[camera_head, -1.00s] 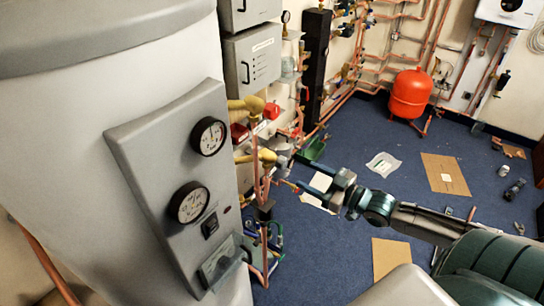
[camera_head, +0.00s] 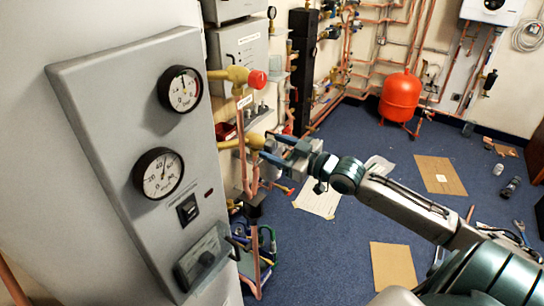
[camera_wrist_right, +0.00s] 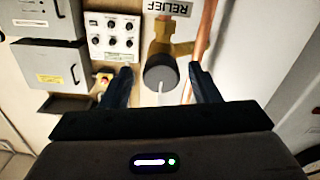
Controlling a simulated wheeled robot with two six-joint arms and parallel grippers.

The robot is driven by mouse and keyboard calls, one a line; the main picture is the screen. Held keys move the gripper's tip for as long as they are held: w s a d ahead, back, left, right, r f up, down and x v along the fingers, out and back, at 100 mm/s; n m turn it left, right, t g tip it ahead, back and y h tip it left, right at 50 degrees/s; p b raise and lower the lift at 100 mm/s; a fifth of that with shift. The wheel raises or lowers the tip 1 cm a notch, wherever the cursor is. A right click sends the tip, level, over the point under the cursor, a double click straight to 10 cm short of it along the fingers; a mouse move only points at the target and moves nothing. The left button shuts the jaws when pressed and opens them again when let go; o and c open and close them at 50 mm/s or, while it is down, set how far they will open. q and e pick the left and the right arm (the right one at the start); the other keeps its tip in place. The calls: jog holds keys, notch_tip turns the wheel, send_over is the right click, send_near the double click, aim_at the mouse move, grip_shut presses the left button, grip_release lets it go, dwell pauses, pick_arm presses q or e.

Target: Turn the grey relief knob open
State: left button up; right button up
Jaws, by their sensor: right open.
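The grey relief knob (camera_wrist_right: 160,73) shows in the right wrist view as a dark grey round cap with a pale line, on a brass valve (camera_wrist_right: 176,48) under a RELIEF label (camera_wrist_right: 167,8). My right gripper (camera_wrist_right: 160,68) is open, with one finger on each side of the knob. A gap shows on both sides, so the fingers do not appear to touch it. In the head view my right gripper (camera_head: 271,146) is at the end of the lower brass valve (camera_head: 240,142); its fingers mostly hide the knob there. My left gripper is not in view.
A red-capped brass valve (camera_head: 256,79) sits just above. The grey gauge panel (camera_head: 125,100) stands close on the left. Copper pipes (camera_head: 253,180) run below the valve. A red tank (camera_head: 400,97) stands at the back.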

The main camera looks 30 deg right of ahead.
jog(key=shift+w+a+b, duration=0.3)
jog(key=shift+w+b, duration=0.15)
jog(key=shift+w, duration=0.15)
jog(key=shift+c, duration=0.3)
jog(key=c, duration=0.9)
jog(key=shift+c, duration=0.2)
jog(key=shift+r, duration=0.1)
jog(key=m+p, duration=0.2)
jog(key=m, duration=0.4)
jog(key=m+p, duration=0.2)
jog(key=m, duration=0.3)
jog(key=shift+d+m, duration=0.1)
jog(key=shift+m, duration=0.2)
